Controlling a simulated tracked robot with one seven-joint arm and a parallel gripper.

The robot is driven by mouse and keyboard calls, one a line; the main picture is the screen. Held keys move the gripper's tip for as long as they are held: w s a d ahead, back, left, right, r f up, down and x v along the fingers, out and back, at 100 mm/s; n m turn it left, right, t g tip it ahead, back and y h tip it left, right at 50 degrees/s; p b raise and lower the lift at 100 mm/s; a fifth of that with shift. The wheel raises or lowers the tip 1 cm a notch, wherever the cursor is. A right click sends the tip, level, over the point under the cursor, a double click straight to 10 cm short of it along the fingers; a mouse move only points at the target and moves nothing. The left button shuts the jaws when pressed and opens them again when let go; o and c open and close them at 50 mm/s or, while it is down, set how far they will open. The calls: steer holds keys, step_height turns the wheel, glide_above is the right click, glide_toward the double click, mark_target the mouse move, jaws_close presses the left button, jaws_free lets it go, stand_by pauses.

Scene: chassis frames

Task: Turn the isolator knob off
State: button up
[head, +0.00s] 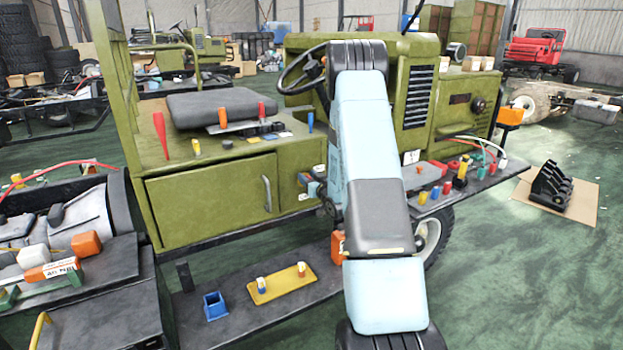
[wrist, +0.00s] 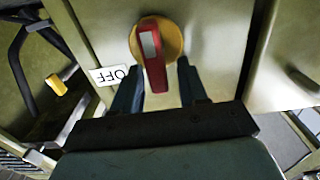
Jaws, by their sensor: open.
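The isolator knob in the wrist view has a red handle (wrist: 154,70) on a round yellow base (wrist: 172,42), mounted on an olive-green panel. The handle runs roughly up and down in the picture, tilted slightly. A white "OFF" label (wrist: 108,75) appears upside down to the left of the knob. My gripper (wrist: 155,72) is open, with one dark finger on each side of the red handle. I cannot tell whether either finger touches it. In the head view my arm covers the knob and my gripper.
The olive-green vehicle (head: 215,203) fills the middle of the head view. A dark shelf with small coloured parts lies right of my arm. A low platform holds a blue holder (head: 214,306) and yellow plate (head: 281,284). Green floor (head: 500,270) is open at right.

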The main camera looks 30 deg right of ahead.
jaws_close()
steer(key=shift+d, duration=0.35)
steer(key=shift+a, duration=0.2)
steer(key=shift+s+a+n, duration=0.1)
steer(key=shift+a+n, duration=0.05)
steer(key=shift+n, duration=0.35)
steer(key=a+n, duration=0.1)
steer(key=n, duration=0.3)
steer(key=f+n, duration=0.1)
steer(key=n, duration=0.3)
steer(key=a+f+n, duration=0.1)
steer(key=n, duration=0.3)
steer(key=shift+a, duration=0.35)
steer(key=n, duration=0.2)
steer(key=f+n, duration=0.1)
steer(key=n, duration=0.1)
steer(key=shift+a+n, duration=0.1)
steer(key=shift+n, duration=0.3)
